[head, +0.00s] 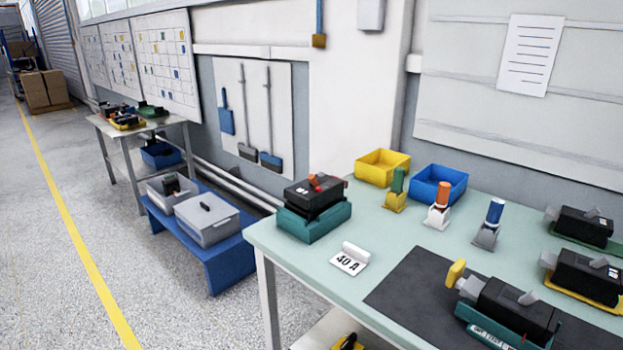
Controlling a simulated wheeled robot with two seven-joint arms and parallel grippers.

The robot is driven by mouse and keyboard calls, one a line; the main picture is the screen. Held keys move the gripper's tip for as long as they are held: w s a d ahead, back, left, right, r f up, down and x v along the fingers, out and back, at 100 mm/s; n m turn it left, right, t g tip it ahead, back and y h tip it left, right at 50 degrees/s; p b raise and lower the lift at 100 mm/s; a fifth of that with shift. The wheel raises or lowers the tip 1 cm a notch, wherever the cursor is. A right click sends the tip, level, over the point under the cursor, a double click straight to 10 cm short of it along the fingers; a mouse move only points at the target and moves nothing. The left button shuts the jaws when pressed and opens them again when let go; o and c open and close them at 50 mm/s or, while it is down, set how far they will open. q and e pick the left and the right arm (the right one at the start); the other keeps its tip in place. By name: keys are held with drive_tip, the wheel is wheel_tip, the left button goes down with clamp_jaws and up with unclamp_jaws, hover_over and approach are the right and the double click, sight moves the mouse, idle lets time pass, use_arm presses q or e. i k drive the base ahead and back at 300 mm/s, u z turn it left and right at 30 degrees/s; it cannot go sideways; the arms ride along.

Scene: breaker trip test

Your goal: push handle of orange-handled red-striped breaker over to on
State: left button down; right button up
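A black breaker (313,193) with a red-orange part on top sits on a teal base at the left end of the table. I cannot make out a red stripe or which way its handle lies. A second black breaker (512,308) lies on a teal holder at the front right, partly on the dark mat, with a grey lever on top and a yellow-ended part at its left. Two more black breakers (581,226) (588,272) with grey levers stand at the right edge, one on a green base and one on a yellow base. Neither gripper is in view.
Green-, orange- (441,196) and blue-topped upright items stand behind the mat. A blue bench (213,255) stands left.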

sight(312, 178)
drive_tip(key=u, duration=1.3)
drive_tip(key=i, duration=0.5)
drive_tip(key=z, duration=1.95)
